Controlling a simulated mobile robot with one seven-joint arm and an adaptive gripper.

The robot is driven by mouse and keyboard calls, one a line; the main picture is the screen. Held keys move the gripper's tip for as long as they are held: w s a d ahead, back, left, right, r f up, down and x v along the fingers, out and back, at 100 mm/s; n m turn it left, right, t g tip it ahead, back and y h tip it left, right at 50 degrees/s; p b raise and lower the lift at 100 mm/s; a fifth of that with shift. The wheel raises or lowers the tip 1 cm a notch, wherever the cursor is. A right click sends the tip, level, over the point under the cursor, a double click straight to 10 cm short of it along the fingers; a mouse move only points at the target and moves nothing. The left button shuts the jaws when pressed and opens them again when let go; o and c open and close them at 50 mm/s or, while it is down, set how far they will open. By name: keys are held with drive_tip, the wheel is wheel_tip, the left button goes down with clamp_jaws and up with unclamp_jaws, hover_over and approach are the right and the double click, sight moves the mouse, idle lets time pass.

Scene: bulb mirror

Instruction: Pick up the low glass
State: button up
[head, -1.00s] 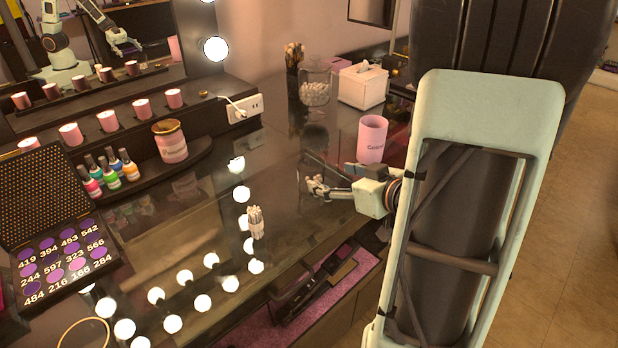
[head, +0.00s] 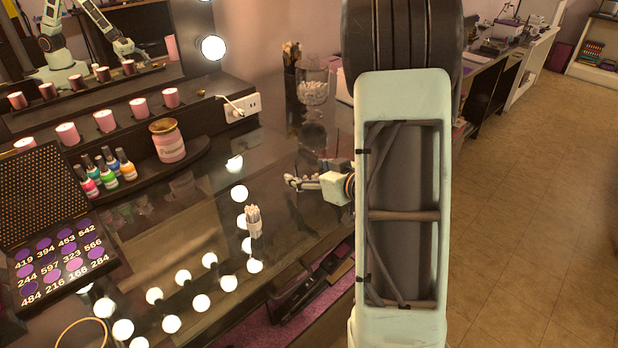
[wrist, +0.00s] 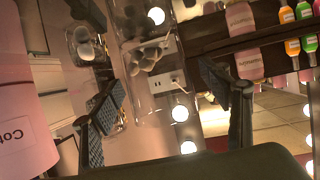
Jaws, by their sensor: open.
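A clear glass jar with white balls (head: 313,90) stands at the back of the dark table, beside a holder of brushes. In the wrist view, the clear jar (wrist: 150,75) shows beyond and between my fingers. A smaller, low clear vessel with something white inside (wrist: 86,45) shows at its left; I cannot tell for sure that it is the low glass. My gripper (wrist: 163,84) is open, with nothing between its fingers. In the head view my gripper (head: 290,182) is above the table, in front of the jar. My arm hides the table's right part there.
A pink labelled container (wrist: 20,120) is close at the left in the wrist view. A white power outlet (head: 240,106) sits by the mirror. Nail polish bottles (head: 108,170), a pink jar (head: 168,142), an eyeshadow palette (head: 60,255) and cotton swabs (head: 254,222) occupy the table's left.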

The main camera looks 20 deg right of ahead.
drive_tip(key=c, duration=1.4)
drive_tip(key=shift+o, duration=0.2)
drive_tip(key=shift+r, duration=0.1)
